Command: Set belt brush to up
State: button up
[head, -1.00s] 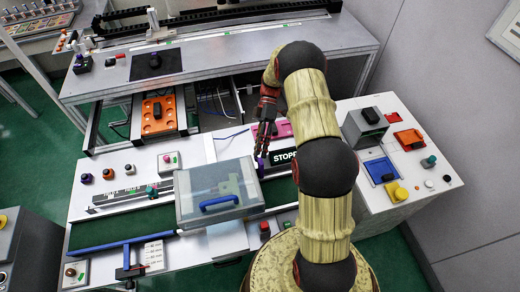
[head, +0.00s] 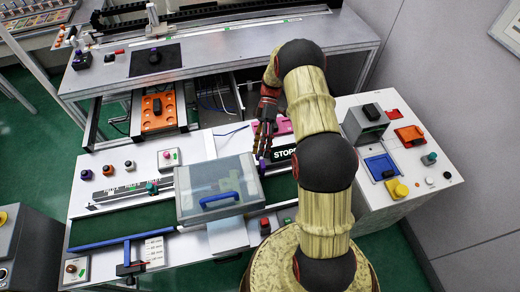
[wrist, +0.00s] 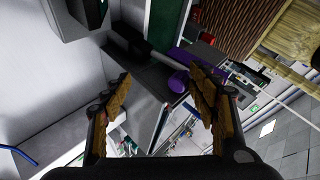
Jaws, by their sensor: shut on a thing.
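A small purple handle (head: 262,165) stands beside the STOP sign, at the right side of the clear-lidded box. In the wrist view the purple handle (wrist: 182,62) reaches in between my brown fingers and lies against the right-hand one. A grey rod and a dark cylinder are next to it. I take this to be the belt brush's lever, but the brush itself is not clearly visible. My gripper (head: 264,146) points down over the handle and is shut on it, with the fingertips (wrist: 162,84) still apart around it. My arm hides part of the area to the right.
The box (head: 218,190) with a blue handle covers part of the green belt (head: 125,222). The STOP sign (head: 284,154) and a pink part (head: 281,126) are close to my gripper. A cabinet (head: 405,165) with coloured blocks stands at the right.

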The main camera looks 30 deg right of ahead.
jog(key=v, duration=1.2)
dwell(0.3)
